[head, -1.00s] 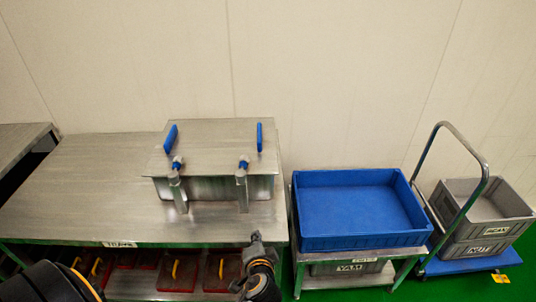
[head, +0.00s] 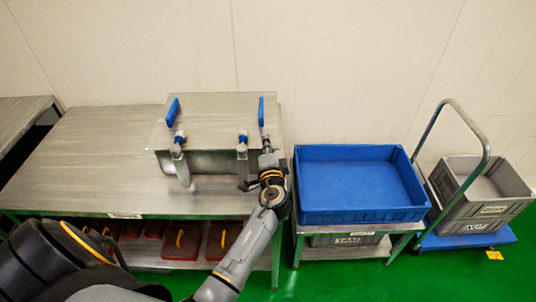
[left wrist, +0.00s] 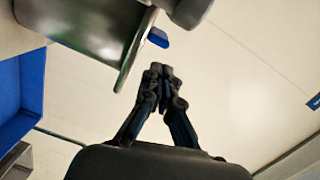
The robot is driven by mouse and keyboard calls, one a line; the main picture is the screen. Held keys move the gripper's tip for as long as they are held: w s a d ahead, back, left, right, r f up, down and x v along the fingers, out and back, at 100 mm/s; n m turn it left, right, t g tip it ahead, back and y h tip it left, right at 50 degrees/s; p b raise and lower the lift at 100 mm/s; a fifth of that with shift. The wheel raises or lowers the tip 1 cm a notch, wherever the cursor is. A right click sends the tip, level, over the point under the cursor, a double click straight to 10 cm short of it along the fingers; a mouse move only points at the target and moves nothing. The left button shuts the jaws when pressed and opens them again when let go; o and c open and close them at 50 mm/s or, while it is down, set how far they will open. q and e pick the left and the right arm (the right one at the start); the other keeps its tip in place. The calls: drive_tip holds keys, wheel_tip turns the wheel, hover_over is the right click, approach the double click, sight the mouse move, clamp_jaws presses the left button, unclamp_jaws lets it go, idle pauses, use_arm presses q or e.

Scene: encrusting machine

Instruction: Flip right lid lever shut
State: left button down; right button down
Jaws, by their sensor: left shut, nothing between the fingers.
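The metal box (head: 200,161) stands on the steel table with its flat lid (head: 215,118) on top. A blue handle (head: 261,110) stands up at the lid's right edge, and another blue handle (head: 172,111) at its left. Two front clamps, the right one (head: 242,150) and the left one (head: 180,155), have blue parts at the top; I cannot tell which part is the lever. My left gripper (head: 267,146) is shut and empty, beside the right clamp and below the right handle. In the left wrist view its closed fingertips (left wrist: 162,72) lie below a blue piece (left wrist: 158,38).
A blue bin (head: 355,188) sits on a stand right of the table. Further right, a trolley (head: 470,238) carries grey crates (head: 460,205). Red containers (head: 180,243) lie on the shelf below. The table's left side (head: 85,165) is clear.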

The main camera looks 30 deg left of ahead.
sight(248, 137)
use_arm(q)
drive_tip(key=a, duration=0.1)
drive_tip(key=s+a, duration=0.1)
drive_tip(key=a+p, duration=0.1)
drive_tip(key=shift+s+a+f, duration=0.3)
drive_tip(key=shift+s+f, duration=0.05)
drive_tip(key=shift+f, duration=0.05)
drive_tip(key=b, duration=0.1)
drive_tip(key=a+n+y+b, duration=0.1)
drive_tip(key=b, duration=0.1)
drive_tip(key=shift+s+f+g, duration=0.1)
drive_tip(key=shift+f+g, duration=0.1)
drive_tip(key=shift+g, duration=0.2)
drive_tip(key=shift+r, duration=0.15)
drive_tip(key=shift+a, duration=0.1)
